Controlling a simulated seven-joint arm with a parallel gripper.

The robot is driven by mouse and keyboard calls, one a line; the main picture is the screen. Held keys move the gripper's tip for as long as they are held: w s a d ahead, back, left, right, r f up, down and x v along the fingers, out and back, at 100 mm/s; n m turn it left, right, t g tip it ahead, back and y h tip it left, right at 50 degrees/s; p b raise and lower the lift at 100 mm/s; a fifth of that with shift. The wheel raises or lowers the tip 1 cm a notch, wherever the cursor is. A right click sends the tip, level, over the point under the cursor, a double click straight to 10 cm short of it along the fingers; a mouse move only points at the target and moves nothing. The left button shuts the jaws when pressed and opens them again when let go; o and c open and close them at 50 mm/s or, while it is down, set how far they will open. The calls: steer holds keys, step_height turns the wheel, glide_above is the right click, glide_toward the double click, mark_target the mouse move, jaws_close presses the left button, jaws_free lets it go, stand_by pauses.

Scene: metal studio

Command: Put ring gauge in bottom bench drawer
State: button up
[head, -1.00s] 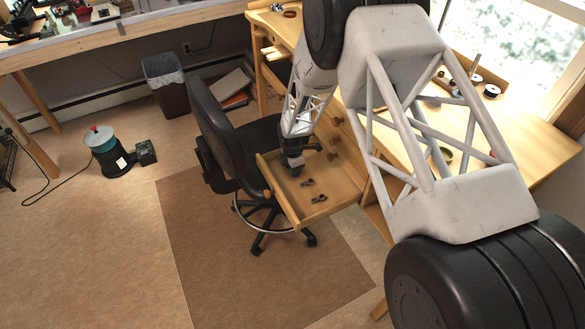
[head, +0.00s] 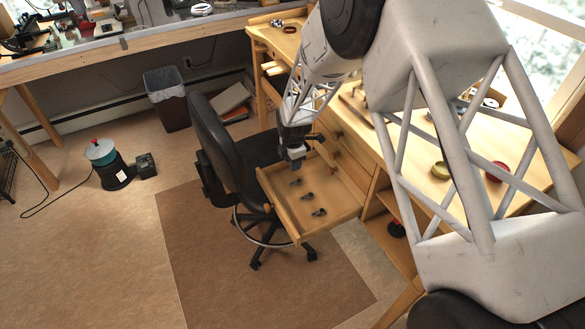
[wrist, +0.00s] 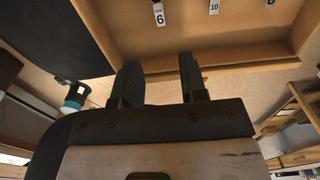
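An open wooden drawer (head: 341,205) sticks out from the bench; I cannot tell if it is the bottom one. Three small dark pieces lie in it in a row: the rear one (head: 296,182), the middle one (head: 307,197) and the front one (head: 319,212). In the wrist view, white tags show at the drawer, one marked 6 (wrist: 158,16) and one marked 10 (wrist: 214,7). I cannot tell whether one of these pieces is the ring gauge. My gripper (head: 296,164) is above the drawer's rear left part. In the wrist view its fingers (wrist: 160,72) stand apart with nothing visible between them.
A black office chair (head: 222,140) stands against the drawer's left side. The wooden benchtop (head: 520,140) holds a yellow-green ring (head: 440,171) and a red round piece (head: 497,171). A bin (head: 167,98) stands behind the chair.

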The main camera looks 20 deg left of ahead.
steer(key=shift+r, duration=0.5)
stand_by(0.5)
steer(key=s+d+r+m, duration=0.4)
steer(key=d+r, duration=0.4)
steer(key=r, duration=0.2)
steer(key=s+d+r+m+t, duration=0.1)
steer(key=s+d+r+m, duration=0.3)
steer(key=d+r, duration=0.5)
steer(key=s+d+r+m, duration=0.5)
steer(key=d+r, duration=0.3)
steer(key=r, duration=0.2)
steer(key=s+d+r+m, duration=0.4)
steer(key=s+d+m, duration=0.3)
steer(key=s, duration=0.5)
steer(key=s+d+r+m+t, duration=0.1)
steer(key=s+d+r+m, duration=0.3)
steer(key=s+d+m, duration=0.3)
steer(key=s+d, duration=0.3)
steer(key=s, duration=0.2)
steer(key=shift+s+d, duration=0.3)
steer(key=shift+s, duration=0.05)
